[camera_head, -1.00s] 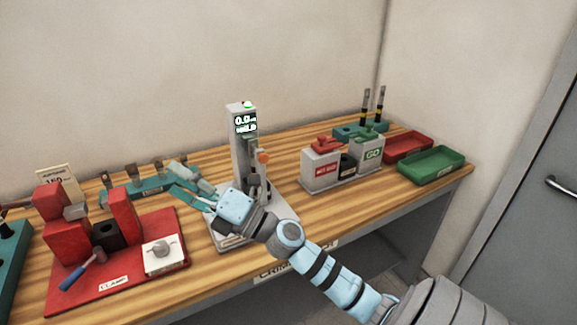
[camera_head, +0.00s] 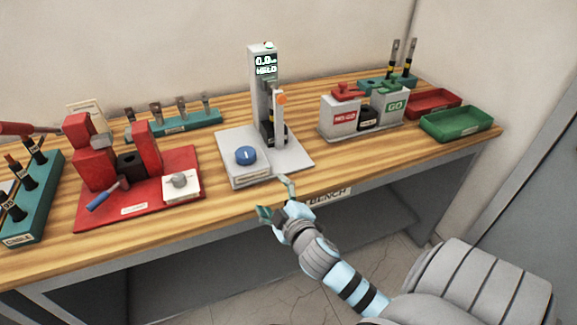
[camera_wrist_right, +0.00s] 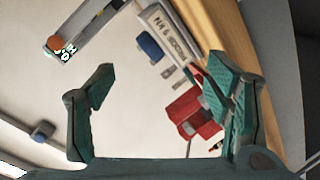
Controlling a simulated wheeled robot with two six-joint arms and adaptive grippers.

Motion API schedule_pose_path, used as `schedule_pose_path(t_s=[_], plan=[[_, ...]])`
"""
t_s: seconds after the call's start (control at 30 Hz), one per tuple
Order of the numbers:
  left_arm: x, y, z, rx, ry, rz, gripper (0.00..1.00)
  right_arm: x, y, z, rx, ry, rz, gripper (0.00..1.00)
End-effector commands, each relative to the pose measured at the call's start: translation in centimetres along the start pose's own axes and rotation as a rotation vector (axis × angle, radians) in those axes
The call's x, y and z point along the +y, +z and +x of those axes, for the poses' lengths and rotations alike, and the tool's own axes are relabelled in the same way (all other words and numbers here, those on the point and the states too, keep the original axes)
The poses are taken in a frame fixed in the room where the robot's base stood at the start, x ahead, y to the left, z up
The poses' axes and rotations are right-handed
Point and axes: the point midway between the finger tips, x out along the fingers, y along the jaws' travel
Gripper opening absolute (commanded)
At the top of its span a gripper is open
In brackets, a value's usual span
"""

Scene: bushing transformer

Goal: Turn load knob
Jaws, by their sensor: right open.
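A round blue knob (camera_head: 246,155) sits on the front left of the grey tester's base (camera_head: 290,163). The tester's column (camera_head: 258,95) carries a lit display reading 0.0. A smaller grey knob (camera_head: 179,180) sits on a white block on the red clamp base. My right gripper (camera_head: 276,199) is open and empty, in front of the tester at the bench's front edge, apart from the blue knob. In the right wrist view the open fingers (camera_wrist_right: 160,78) frame the tester base, and the blue knob (camera_wrist_right: 150,46) shows beyond them. My left gripper is not in view.
The red clamp (camera_head: 140,205) with a blue-handled lever stands left of the tester. A grey box pair (camera_head: 344,120) with red and green tops, and red (camera_head: 434,101) and green (camera_head: 457,122) trays, are to the right. Bench between tester and boxes is clear.

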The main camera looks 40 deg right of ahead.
Motion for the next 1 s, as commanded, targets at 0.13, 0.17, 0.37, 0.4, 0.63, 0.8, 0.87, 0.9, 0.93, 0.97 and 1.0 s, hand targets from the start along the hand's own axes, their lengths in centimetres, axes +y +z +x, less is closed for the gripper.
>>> schedule_pose_path(t_s=[0.13, 0.17, 0.37, 0.4, 0.63, 0.8, 0.87, 0.9, 0.93, 0.97, 1.0], plan=[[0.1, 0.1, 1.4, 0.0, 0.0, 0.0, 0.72, -3.5, 3.2, 0.4, -0.062, -0.057, 0.033, 0.72], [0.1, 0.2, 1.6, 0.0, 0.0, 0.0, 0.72, -4.2, 3.8, 0.4, -0.074, -0.069, 0.041, 0.72], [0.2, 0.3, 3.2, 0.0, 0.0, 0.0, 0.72, -8.7, 7.9, 0.6, -0.148, -0.139, 0.078, 0.72], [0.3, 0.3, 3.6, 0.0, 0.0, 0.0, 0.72, -9.5, 8.6, 0.7, -0.16, -0.152, 0.084, 0.72], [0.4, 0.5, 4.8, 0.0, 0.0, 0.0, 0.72, -13.1, 11.9, 0.7, -0.215, -0.205, 0.108, 0.72], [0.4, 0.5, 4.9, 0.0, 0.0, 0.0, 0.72, -13.9, 12.6, 0.6, -0.229, -0.217, 0.114, 0.72], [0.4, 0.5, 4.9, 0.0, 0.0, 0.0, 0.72, -13.9, 12.6, 0.6, -0.23, -0.218, 0.115, 0.72], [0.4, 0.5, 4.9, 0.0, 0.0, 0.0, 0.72, -13.9, 12.6, 0.6, -0.23, -0.218, 0.115, 0.72], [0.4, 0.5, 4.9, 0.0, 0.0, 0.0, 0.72, -13.9, 12.6, 0.6, -0.229, -0.218, 0.115, 0.72], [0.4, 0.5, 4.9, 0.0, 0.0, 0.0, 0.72, -13.9, 12.6, 0.6, -0.229, -0.218, 0.115, 0.72], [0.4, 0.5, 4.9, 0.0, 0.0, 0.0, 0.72, -13.9, 12.6, 0.6, -0.229, -0.218, 0.115, 0.72]])
